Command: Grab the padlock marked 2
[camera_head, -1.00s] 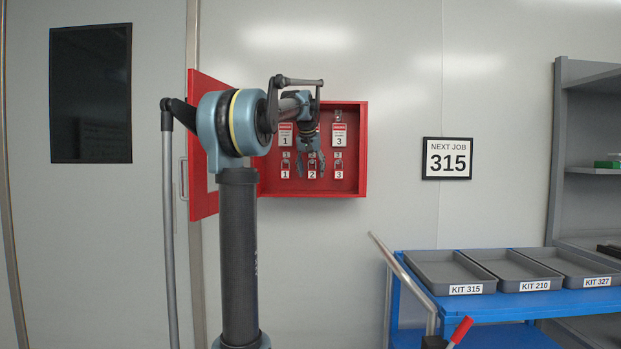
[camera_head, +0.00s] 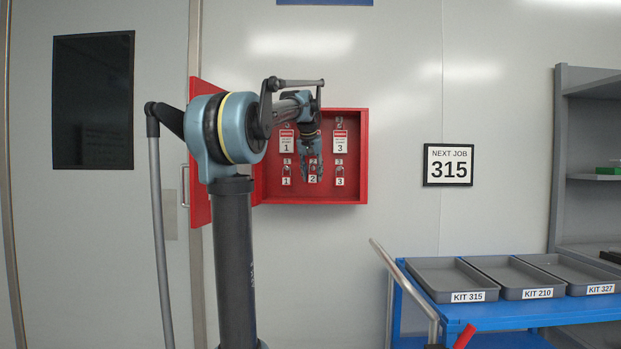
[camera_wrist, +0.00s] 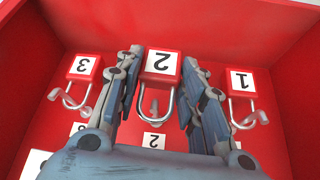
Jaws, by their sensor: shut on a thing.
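The padlock marked 2 (camera_wrist: 162,65) has a red body, a white label and a metal shackle. It sits between the two fingers of my gripper (camera_wrist: 162,72) in the wrist view, upside down there. My gripper is shut on it. In the head view my gripper (camera_head: 313,172) is inside the open red cabinet (camera_head: 352,193), with padlock 2 (camera_head: 313,179) between its fingertips. The padlock marked 1 (camera_head: 286,181) hangs to the left and the padlock marked 3 (camera_head: 339,181) to the right. Whether padlock 2 still touches its hook is unclear.
The cabinet door (camera_head: 200,150) stands open on the left. A blue cart (camera_head: 500,316) with grey trays stands at the right, below a sign reading 315 (camera_head: 448,165).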

